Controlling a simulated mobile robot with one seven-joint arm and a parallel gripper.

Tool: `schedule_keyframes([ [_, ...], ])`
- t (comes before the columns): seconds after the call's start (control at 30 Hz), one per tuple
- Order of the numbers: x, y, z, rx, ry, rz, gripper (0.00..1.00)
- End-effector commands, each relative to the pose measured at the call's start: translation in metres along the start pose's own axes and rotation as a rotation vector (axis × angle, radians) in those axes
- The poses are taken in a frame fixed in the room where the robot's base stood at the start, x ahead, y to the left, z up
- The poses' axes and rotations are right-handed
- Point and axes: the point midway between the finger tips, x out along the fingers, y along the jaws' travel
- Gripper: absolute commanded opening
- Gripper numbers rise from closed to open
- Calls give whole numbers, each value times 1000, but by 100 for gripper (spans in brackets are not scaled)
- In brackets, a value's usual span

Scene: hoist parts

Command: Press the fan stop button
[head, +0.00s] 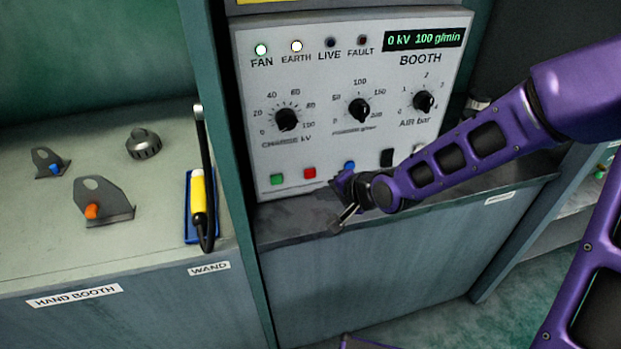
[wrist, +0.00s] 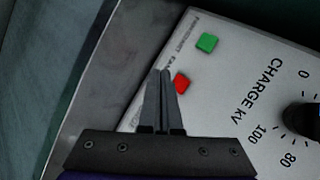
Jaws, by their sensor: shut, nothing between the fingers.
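The booth panel (head: 330,135) is a white upright box with lamps, dials and a row of coloured buttons. A red button (head: 309,173) sits on its lower left, beside a green button (head: 277,179). The FAN lamp (head: 261,50) is lit green. My gripper (head: 343,222) is shut and empty, low in front of the panel. In the wrist view my gripper (wrist: 164,73) has its fingertips close to the red button (wrist: 182,83), with the green button (wrist: 207,42) farther off. I cannot tell whether the fingers touch the panel. Lettering by the buttons is too small to read surely.
A blue button (head: 349,165) is on the panel right of the red one. The CHARGE kV dial (head: 287,120) is above. A wand (head: 198,195) stands left, past a green post (head: 228,150). Brackets (head: 103,200) lie on the hand booth bench (head: 60,250).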

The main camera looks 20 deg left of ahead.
Motion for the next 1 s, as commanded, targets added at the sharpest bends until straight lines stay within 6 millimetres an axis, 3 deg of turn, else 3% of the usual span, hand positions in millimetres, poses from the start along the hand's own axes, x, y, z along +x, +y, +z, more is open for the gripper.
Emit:
schedule_keyframes([
  [0.3, 22, -16, -16, 1, 0, 0, 0],
  [1.0, 24, -18, -18, 1, 0, 1, 0],
])
